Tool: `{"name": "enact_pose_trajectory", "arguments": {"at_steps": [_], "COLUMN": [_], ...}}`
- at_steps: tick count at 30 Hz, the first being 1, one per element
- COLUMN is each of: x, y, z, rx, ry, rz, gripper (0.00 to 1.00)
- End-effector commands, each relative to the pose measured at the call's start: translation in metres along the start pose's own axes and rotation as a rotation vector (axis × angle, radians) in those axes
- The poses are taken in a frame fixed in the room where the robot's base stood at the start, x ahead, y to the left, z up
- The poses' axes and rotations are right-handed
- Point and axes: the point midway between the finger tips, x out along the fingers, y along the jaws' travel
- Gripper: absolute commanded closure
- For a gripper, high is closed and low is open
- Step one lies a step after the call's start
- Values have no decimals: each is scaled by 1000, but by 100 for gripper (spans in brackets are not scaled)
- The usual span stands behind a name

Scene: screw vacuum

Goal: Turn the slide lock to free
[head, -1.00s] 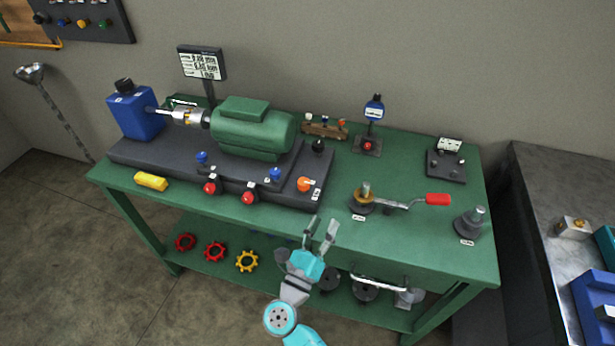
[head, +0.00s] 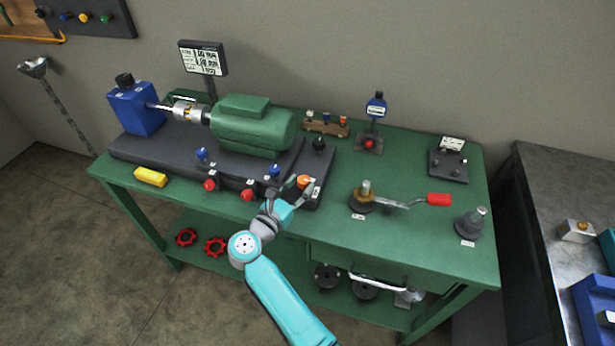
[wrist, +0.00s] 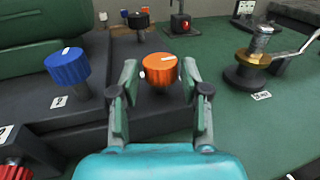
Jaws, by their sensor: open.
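The orange knob (wrist: 166,72), with a pale pointer mark on top, stands at the front right end of the dark machine base; I take it for the slide lock, though its label is not readable. It also shows in the head view (head: 304,181). My gripper (wrist: 160,84) is open, with one finger on each side of the orange knob in the wrist view. In the head view my gripper (head: 298,187) is at the knob, fingers partly over it. I cannot tell whether the fingers touch it.
A blue knob (wrist: 67,66) stands left of my gripper, and a black knob (wrist: 138,20) stands behind the orange one. Red knobs (head: 247,194) line the base's front. A crank with a red handle (head: 438,199) lies to the right. Green bench top (head: 400,240) is clear at the front.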

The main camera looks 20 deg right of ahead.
Motion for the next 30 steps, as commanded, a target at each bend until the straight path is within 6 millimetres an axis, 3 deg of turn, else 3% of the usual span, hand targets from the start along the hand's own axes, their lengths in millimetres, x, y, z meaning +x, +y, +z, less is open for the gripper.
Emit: {"name": "enact_pose_trajectory", "arguments": {"at_steps": [3, 9, 20, 26, 30], "x": [20, 38, 43, 43, 43], "y": [-1, 0, 0, 0, 0], "z": [0, 0, 0, 0, 0], "rx": [0, 0, -1, -1, -1], "ry": [0, 0, 0, 0, 0], "rz": [-2, 0, 0, 0, 2], "gripper": [54, 54, 54, 99, 100]}}
